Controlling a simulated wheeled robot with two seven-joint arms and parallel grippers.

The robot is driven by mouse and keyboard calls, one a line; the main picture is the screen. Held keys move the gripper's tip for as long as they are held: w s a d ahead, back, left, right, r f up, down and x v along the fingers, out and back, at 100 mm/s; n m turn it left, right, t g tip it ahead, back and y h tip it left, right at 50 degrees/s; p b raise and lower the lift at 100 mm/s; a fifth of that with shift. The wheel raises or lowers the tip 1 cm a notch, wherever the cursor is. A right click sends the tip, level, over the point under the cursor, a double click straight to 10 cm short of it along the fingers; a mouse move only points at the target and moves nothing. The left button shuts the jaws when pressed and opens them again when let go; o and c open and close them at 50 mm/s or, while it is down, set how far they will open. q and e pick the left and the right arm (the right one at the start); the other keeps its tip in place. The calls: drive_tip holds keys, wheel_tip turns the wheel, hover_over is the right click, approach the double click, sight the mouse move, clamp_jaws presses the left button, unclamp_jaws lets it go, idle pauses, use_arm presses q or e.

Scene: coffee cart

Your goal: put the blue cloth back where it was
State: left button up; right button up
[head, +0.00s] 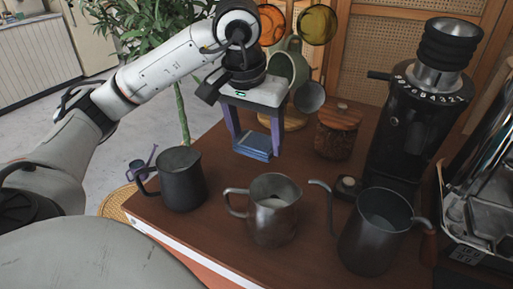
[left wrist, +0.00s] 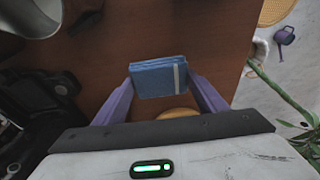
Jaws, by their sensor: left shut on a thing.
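The blue cloth (head: 252,147) is a small folded square, held between the purple fingers of my left gripper (head: 254,140). In the left wrist view the blue cloth (left wrist: 158,77) has a pale stripe near its right end. The fingers of my left gripper (left wrist: 160,88) touch it on both sides. The cloth seems to be above the brown cart top (head: 222,224), but the height of any gap is hard to tell. My right gripper is not in view.
A dark pitcher (head: 181,180), a steel pitcher (head: 273,215) and a grey kettle (head: 375,240) stand along the front. A wooden-lidded jar (head: 338,135) and black grinder (head: 410,125) stand to the right. Mugs hang on a stand behind my gripper.

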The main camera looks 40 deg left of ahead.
sight(256, 152)
use_arm(q)
wheel_tip(256, 152, down, 3)
drive_tip(key=shift+r, duration=0.15)
drive_tip(key=shift+f+b, duration=0.65)
drive_tip(key=shift+f, duration=0.1)
drive_tip(key=o, duration=1.6)
drive_tip(key=shift+r, duration=0.1)
